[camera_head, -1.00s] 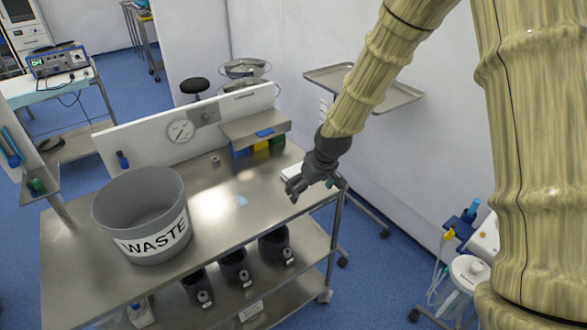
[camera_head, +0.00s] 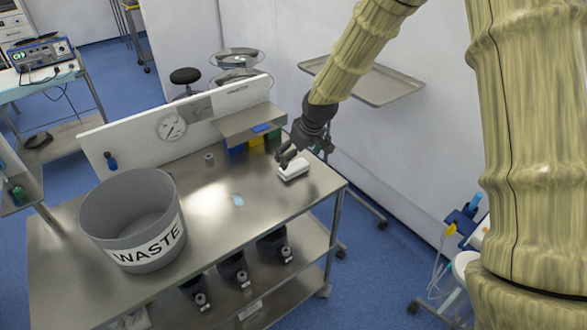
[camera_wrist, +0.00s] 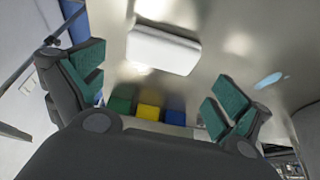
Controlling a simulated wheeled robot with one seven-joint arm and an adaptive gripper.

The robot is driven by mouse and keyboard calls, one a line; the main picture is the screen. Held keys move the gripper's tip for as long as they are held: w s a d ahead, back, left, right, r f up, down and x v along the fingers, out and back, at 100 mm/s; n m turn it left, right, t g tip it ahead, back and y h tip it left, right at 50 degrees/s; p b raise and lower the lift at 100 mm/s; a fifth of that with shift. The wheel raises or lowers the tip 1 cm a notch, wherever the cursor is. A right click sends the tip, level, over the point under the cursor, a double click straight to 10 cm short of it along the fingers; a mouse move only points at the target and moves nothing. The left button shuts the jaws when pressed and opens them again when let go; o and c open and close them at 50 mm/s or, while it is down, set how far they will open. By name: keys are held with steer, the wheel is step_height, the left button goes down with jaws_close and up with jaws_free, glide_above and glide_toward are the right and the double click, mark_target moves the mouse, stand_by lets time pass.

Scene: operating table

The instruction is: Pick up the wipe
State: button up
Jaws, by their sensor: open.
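A white, rounded block (camera_head: 294,170), perhaps the wipe, lies on the steel table near its right end. It also shows in the wrist view (camera_wrist: 163,50), beyond and between my open fingers. A small flat pale blue patch (camera_head: 237,200) lies left of it on the table, also in the wrist view (camera_wrist: 268,80); I cannot tell whether it is cloth or liquid. My gripper (camera_head: 284,159) is above and just behind the white block in the head view. In the wrist view its green-padded fingers (camera_wrist: 157,85) are spread with nothing between them.
A grey WASTE bin (camera_head: 130,215) stands on the left of the steel table (camera_head: 190,240). Blue, yellow and green boxes (camera_head: 256,141) sit under a small shelf at the back. A small metal cylinder (camera_head: 209,158) stands near the backboard. The middle of the table is mostly clear.

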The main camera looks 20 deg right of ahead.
mark_target(294, 166)
steer(key=shift+a+f, duration=0.1)
steer(key=shift+f, duration=0.3)
steer(key=shift+s+p+x, duration=0.1)
steer(key=shift+p+x, duration=0.3)
steer(key=shift+x, duration=0.75)
steer(key=shift+s+p+x, duration=0.15)
steer(key=shift+p+x, duration=0.2)
steer(key=shift+x, duration=0.75)
steer(key=shift+f, duration=0.15)
steer(key=c, duration=0.7)
steer(key=shift+r+b, duration=0.35)
steer(key=shift+r, duration=0.6)
steer(key=shift+r+b, duration=0.3)
steer(key=shift+r, duration=0.55)
steer(key=s+a+b, duration=0.1)
steer(key=s, duration=0.4)
steer(key=s+a+r+b, duration=0.1)
steer(key=s, duration=0.4)
steer(key=s+a+b, duration=0.1)
steer(key=s, duration=0.4)
steer(key=shift+s+a+r, duration=0.25)
steer(key=shift+s, duration=0.05)
